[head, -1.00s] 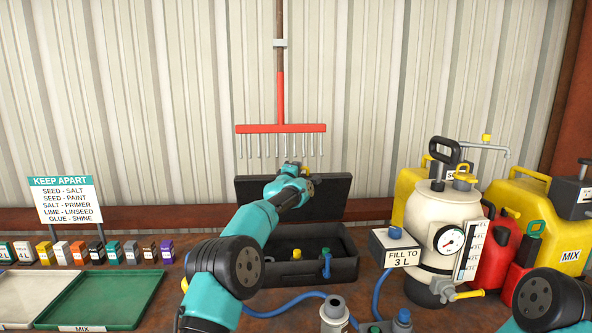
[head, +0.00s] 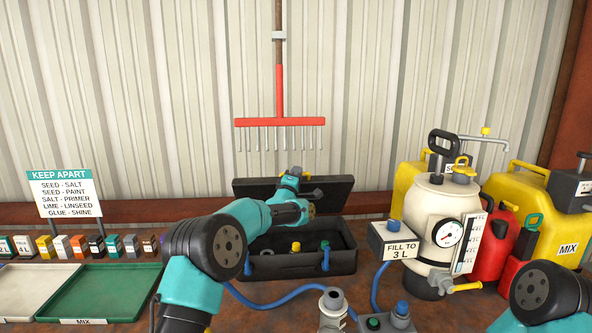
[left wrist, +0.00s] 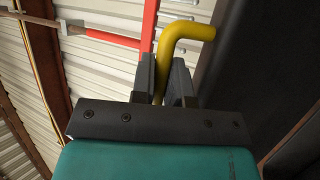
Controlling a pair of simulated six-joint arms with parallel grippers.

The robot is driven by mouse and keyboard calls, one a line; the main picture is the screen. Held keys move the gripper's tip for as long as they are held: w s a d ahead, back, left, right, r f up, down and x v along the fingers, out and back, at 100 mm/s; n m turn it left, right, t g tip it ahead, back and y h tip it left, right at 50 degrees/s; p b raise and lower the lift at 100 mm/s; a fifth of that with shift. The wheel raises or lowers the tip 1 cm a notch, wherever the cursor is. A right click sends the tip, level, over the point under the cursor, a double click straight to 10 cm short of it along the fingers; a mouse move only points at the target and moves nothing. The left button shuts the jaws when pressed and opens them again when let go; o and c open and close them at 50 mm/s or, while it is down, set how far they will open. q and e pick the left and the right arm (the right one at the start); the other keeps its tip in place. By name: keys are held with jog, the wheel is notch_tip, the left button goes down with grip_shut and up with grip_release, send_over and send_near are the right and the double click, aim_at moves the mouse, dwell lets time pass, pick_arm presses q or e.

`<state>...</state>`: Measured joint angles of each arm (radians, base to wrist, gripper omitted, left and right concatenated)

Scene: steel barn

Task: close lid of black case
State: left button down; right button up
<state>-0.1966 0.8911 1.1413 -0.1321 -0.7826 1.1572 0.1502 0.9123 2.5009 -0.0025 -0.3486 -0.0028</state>
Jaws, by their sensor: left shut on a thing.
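The black case (head: 290,268) stands on the bench with its lid (head: 336,196) open, raised at the back. Blue latches (head: 325,262) (head: 248,264) show at its front, and a yellow-topped piece (head: 295,246) is inside. My left gripper (head: 312,193) is in front of the raised lid; whether it touches the lid cannot be told. In the left wrist view its fingers (left wrist: 164,75) are shut on a bent yellow rod (left wrist: 188,32), beside a dark surface. My right gripper is out of view; only part of that arm shows at lower right.
A cream sprayer tank (head: 435,215) and a box reading FILL TO 3 L (head: 390,240) stand right of the case. A blue hose (head: 275,303) runs in front. Green tray (head: 105,290) and small boxes are left. A red rake (head: 280,122) hangs behind.

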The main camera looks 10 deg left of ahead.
pick_arm(q)
jog(key=s+d+f+m+t+h, duration=0.1)
jog(key=s+d+f, duration=0.1)
jog(key=s+f, duration=0.6)
jog(key=shift+s+f, duration=0.35)
jog(key=shift+f, duration=0.1)
jog(key=shift+d, duration=0.1)
jog(key=c, duration=1.4)
grip_release()
jog(key=v, duration=1.7)
jog(key=shift+f, duration=0.4)
